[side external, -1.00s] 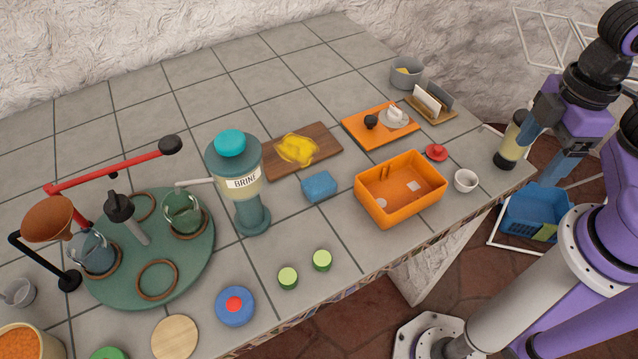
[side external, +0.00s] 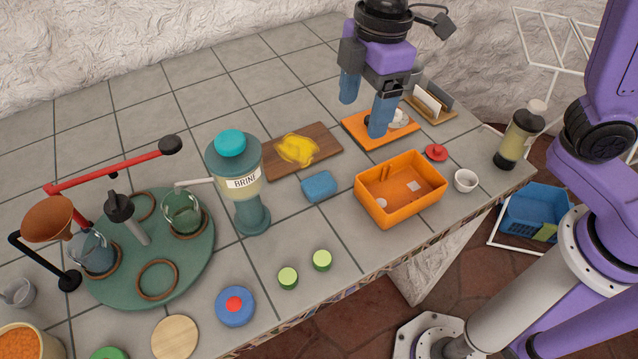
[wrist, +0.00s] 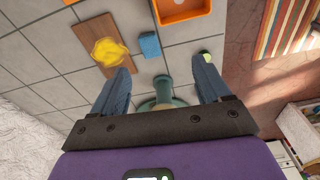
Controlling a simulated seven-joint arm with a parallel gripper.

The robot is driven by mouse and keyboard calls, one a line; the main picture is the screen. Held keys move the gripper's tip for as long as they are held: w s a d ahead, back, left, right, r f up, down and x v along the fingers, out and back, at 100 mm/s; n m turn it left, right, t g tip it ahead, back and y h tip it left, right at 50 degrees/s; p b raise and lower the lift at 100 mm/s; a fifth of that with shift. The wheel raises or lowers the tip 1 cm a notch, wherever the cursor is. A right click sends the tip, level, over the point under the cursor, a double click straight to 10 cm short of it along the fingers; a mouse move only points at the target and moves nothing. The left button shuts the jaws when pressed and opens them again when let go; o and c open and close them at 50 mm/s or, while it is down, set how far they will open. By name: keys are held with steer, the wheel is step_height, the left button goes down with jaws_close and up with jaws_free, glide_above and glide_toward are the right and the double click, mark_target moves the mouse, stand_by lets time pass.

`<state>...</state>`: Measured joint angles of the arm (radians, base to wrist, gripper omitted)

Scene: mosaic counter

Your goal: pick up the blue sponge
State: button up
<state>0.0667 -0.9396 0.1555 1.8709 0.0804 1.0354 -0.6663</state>
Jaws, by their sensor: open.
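The blue sponge (side external: 320,186) lies flat on the tiled counter, between the wooden board and the orange bin. It also shows in the wrist view (wrist: 150,45), ahead of and between my fingers. My gripper (side external: 364,118) is open and empty, raised above the counter over the orange tray area, behind and to the right of the sponge. In the wrist view my gripper (wrist: 163,78) shows its two blue fingers spread wide. Nothing hides the sponge in either view.
A wooden board (side external: 328,151) with a yellow cloth (side external: 298,149) lies behind the sponge. The orange bin (side external: 401,190) stands to its right. The tall brine dispenser (side external: 240,190) stands to its left. Two green-topped pieces (side external: 321,260) sit in front. Bare tile surrounds the sponge.

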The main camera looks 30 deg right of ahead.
steer(key=w+a, duration=0.3)
glide_above(319, 182)
steer(key=d, duration=0.1)
steer(key=shift+n, duration=0.4)
steer(key=f, duration=1.1)
steer(key=shift+s, duration=0.3)
steer(key=shift+w+a+f, duration=0.1)
steer(key=shift+a+f, duration=0.05)
steer(key=shift+f, duration=0.9)
steer(key=shift+w+a+f, duration=0.1)
steer(key=shift+f, duration=0.9)
steer(key=shift+w+a+f, duration=0.1)
steer(key=shift+a+f, duration=0.05)
steer(key=shift+f, duration=0.9)
steer(key=c, duration=1.1)
